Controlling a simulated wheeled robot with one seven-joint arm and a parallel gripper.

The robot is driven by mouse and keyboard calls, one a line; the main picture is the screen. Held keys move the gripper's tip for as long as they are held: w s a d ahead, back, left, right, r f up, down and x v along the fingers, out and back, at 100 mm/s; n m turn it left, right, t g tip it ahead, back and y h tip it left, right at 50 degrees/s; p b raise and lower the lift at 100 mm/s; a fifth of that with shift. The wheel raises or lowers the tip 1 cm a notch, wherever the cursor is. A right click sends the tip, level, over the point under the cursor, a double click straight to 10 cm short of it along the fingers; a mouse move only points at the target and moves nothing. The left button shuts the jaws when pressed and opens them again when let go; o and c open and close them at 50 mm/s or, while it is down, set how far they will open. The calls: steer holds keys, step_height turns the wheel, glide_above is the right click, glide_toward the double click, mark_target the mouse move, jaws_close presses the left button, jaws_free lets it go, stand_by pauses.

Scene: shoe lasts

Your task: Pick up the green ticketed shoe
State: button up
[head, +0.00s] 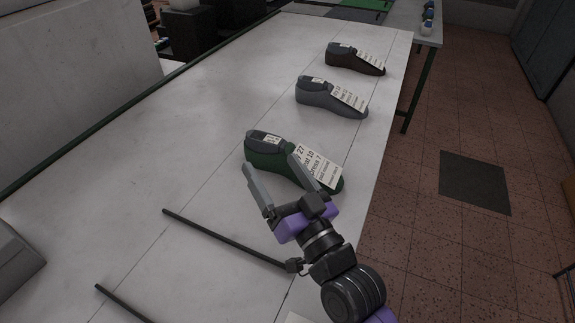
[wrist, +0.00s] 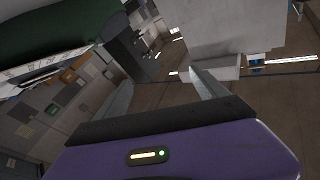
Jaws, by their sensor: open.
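The green shoe (head: 262,157) lies on the white table with a printed white ticket (head: 321,170) along its top and a small label near its heel. In the head view my gripper (head: 268,163) is open, its two fingers spread in front of the shoe. The right finger overlaps the shoe and ticket in the picture; I cannot tell whether it touches. In the wrist view the green shoe (wrist: 45,25) fills the upper left, outside the gap between my fingers (wrist: 163,88). Nothing is between the fingers there.
A grey shoe (head: 316,94) and a brown shoe (head: 345,58), both ticketed, stand farther back on the white table (head: 190,140). Dark rods (head: 222,238) lie near the front. The table's right edge drops to a tiled floor (head: 450,130). The table left of the green shoe is clear.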

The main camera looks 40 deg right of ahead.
steer(key=w+d+r+n+g+y+b, duration=0.1)
steer(key=w+d+r+n+y+b, duration=0.25)
steer(key=w, duration=0.65)
steer(key=w+d+r+n+g+y+b, duration=0.2)
steer(key=w+r+n+y, duration=0.2)
steer(key=w, duration=0.7)
steer(key=n+g+b, duration=0.1)
steer(key=n+g, duration=0.2)
steer(key=g, duration=0.6)
glide_above(280, 141)
steer(key=w, duration=0.5)
steer(key=shift+h, duration=0.45)
steer(key=f, duration=0.8)
steer(key=shift+s+a+f, duration=0.2)
steer(key=shift+s+f, duration=0.05)
steer(key=shift+f, duration=0.1)
steer(key=s+f+g, duration=0.2)
steer(key=s, duration=0.1)
steer(key=s+f+g, duration=0.1)
steer(key=shift+s+d+f, duration=0.2)
steer(key=shift+s+d, duration=0.1)
steer(key=shift+s, duration=0.1)
steer(key=shift+s+f+g, duration=0.2)
steer(key=shift+f+g, duration=0.1)
steer(key=shift+f, duration=0.05)
steer(key=x, duration=0.7)
steer(key=shift+w, duration=0.25)
steer(key=shift+c, duration=0.2)
